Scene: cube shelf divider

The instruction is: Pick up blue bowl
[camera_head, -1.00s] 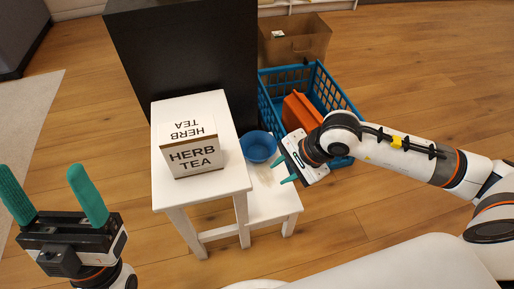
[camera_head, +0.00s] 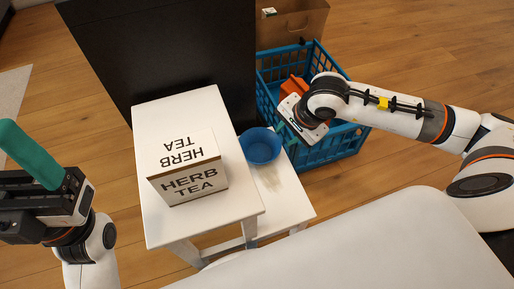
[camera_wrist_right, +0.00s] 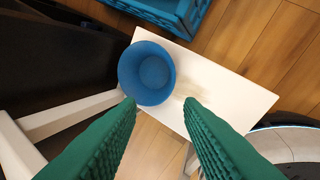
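The blue bowl (camera_head: 262,146) sits upright and empty on the lower white step (camera_head: 290,205), beside the taller white stool. It also shows in the right wrist view (camera_wrist_right: 148,72), near the step's corner. My right gripper (camera_wrist_right: 158,103) is open and empty. Its green fingertips point toward the bowl's near side, and no contact shows. In the head view the right gripper (camera_head: 285,130) is just right of the bowl, its fingers partly hidden by its white body. My left gripper (camera_head: 30,160) is at the left edge, with one green finger in frame at the outer end of its body.
A white box marked HERB TEA (camera_head: 188,180) stands on the taller stool (camera_head: 225,215), close left of the bowl. A blue basket (camera_head: 335,145) with an orange item (camera_head: 295,88) is behind. A black cabinet (camera_head: 165,55) and a cardboard box (camera_head: 292,22) are farther back.

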